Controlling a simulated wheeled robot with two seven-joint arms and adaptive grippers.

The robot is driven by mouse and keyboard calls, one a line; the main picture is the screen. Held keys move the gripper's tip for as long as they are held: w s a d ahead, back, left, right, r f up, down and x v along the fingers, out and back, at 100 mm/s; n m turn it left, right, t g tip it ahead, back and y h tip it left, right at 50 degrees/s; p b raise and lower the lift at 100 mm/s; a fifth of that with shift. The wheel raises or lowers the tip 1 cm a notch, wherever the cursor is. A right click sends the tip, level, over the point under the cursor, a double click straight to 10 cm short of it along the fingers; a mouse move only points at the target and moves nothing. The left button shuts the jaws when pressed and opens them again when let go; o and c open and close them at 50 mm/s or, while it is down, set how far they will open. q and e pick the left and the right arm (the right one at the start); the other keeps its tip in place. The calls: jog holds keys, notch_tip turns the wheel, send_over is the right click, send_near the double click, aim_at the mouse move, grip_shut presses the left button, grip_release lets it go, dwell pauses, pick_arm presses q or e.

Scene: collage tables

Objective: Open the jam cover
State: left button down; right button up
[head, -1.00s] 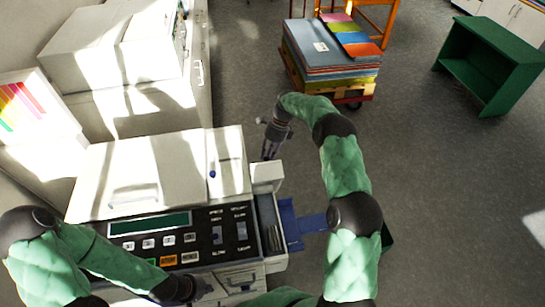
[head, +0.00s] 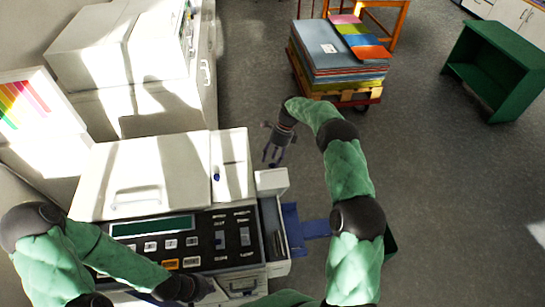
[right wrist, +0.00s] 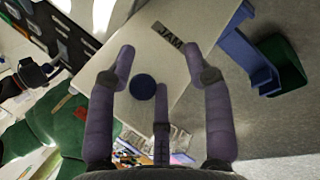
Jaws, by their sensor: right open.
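The jam cover (right wrist: 195,20) is a pale panel with a dark JAM label in the right wrist view. A round dark blue knob (right wrist: 143,87) shows between my finger outlines there; whether it touches them is unclear. In the head view the copier (head: 140,180) stands at lower left, and a small blue knob (head: 217,176) sits on its narrow right top panel. My right gripper (head: 272,157) is open and empty, fingers spread downward beside the copier's right side. It also shows in the right wrist view (right wrist: 160,68). My left gripper (head: 190,288) is low over the copier's front; its fingers are unclear.
A blue tray (head: 292,230) juts from the copier's right side, below my right gripper. A cart with stacked sheets (head: 335,70) stands at the back, and a green shelf (head: 490,70) at right. The grey floor between is clear.

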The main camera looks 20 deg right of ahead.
jog(key=shift+r, duration=0.35)
jog(key=v, duration=1.1)
jog(key=shift+d+r, duration=0.3)
